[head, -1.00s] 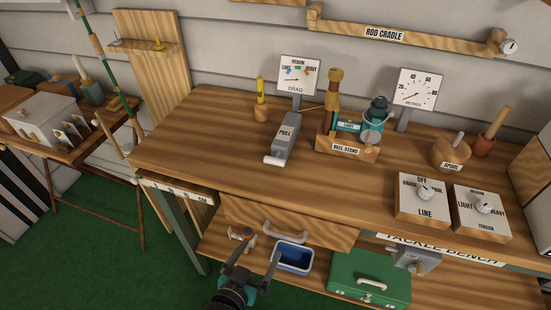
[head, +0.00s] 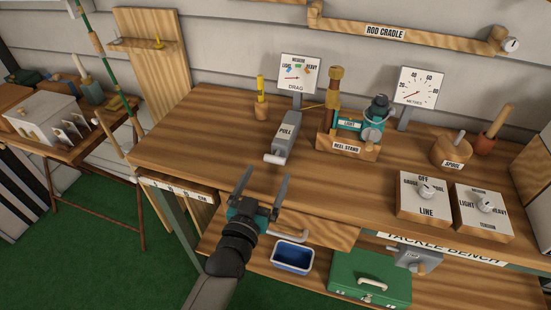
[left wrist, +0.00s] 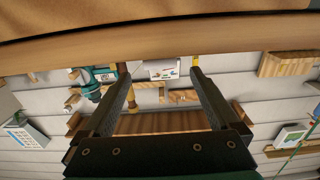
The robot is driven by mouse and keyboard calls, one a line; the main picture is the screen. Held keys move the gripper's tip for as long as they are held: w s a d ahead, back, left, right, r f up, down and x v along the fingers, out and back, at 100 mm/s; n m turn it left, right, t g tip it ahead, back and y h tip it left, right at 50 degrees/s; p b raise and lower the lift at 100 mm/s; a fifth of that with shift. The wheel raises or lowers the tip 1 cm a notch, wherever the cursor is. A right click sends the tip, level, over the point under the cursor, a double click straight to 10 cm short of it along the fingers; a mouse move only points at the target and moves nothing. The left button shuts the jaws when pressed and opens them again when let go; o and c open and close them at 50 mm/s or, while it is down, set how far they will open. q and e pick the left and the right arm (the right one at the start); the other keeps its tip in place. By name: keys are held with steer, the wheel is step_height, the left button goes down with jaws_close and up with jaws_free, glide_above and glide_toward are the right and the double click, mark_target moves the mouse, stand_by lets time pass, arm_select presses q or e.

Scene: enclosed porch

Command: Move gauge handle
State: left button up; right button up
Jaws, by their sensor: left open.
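The gauge is a grey box labelled PULL (head: 287,132), lying on the bench in front of a white DRAG dial (head: 298,74). Its handle, a pale crossbar (head: 274,159), sticks out of the box's near end. My left gripper (head: 265,176) is open and empty, its two fingers pointing up the picture, just short of the handle. The fingers show no contact with it. In the left wrist view the open fingers (left wrist: 160,72) frame the DRAG dial (left wrist: 162,70); I cannot clearly make out the handle there. My right gripper is not in view.
The reel stand (head: 345,147) stands right of the gauge, a yellow-topped holder (head: 261,108) left of it. LINE (head: 424,211) and TENSION (head: 483,223) boxes sit at the right. A drawer handle (head: 288,236) and blue bin (head: 293,257) are below the bench front.

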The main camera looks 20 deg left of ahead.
mark_target(273, 162)
arm_select(q)
steer(key=w+b, duration=0.1)
steer(key=w, duration=0.6)
steer(key=shift+w+d, duration=0.15)
jaws_close()
stand_by(0.7)
